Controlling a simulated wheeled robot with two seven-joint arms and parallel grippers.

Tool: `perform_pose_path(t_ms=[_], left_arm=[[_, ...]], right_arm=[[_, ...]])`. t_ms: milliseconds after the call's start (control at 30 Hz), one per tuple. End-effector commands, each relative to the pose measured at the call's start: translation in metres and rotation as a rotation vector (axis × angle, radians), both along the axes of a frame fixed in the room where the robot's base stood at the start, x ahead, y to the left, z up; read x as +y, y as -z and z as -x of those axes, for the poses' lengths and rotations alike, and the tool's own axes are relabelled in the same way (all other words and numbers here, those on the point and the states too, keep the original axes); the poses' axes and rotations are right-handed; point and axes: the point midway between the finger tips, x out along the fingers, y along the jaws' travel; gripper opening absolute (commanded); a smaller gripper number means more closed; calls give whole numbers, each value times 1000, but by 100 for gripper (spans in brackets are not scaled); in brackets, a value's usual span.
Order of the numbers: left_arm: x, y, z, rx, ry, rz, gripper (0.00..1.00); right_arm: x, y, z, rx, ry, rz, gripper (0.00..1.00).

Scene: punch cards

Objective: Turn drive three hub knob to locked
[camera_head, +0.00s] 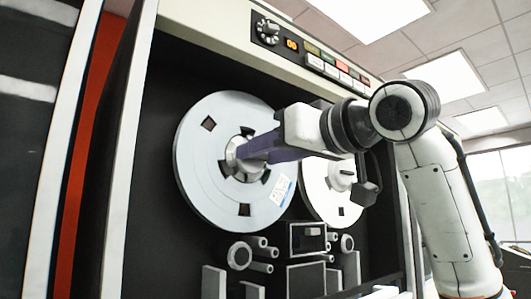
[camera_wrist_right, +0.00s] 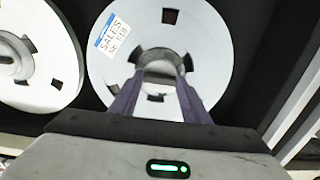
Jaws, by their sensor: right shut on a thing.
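A large pale tape reel (camera_head: 205,180) is mounted on the dark front of the drive cabinet. It carries a white label with a blue edge (camera_head: 281,190), which reads "SALES" in the right wrist view (camera_wrist_right: 112,35). The hub knob (camera_head: 231,153) is at the reel's centre. My right gripper (camera_head: 240,152) reaches in from the right, and its purple fingers are closed on the hub knob. In the right wrist view the fingers (camera_wrist_right: 160,84) straddle the hub, and the knob is partly hidden between them. How far the knob is turned cannot be told. My left gripper is not in view.
A second reel (camera_head: 318,190) with its own hub is at the right, partly behind my right arm. Rollers and blocks (camera_head: 255,252) stick out below the reels. A control strip with a dial (camera_head: 268,32) and coloured buttons (camera_head: 340,66) runs above.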

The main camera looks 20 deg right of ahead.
Motion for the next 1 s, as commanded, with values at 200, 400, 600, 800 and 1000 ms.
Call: perform_pose_path(t_ms=[200,400,600,800,1000], left_arm=[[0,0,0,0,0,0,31],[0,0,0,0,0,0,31],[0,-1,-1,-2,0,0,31],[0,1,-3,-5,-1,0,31],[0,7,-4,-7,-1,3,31]], right_arm=[[-1,-3,1,-7,2,-4,20],[-1,-2,1,-6,2,-2,61],[-1,-1,0,-3,1,0,61],[-4,-1,11,-6,0,-1,61],[-17,-1,46,-8,1,-1,61]])
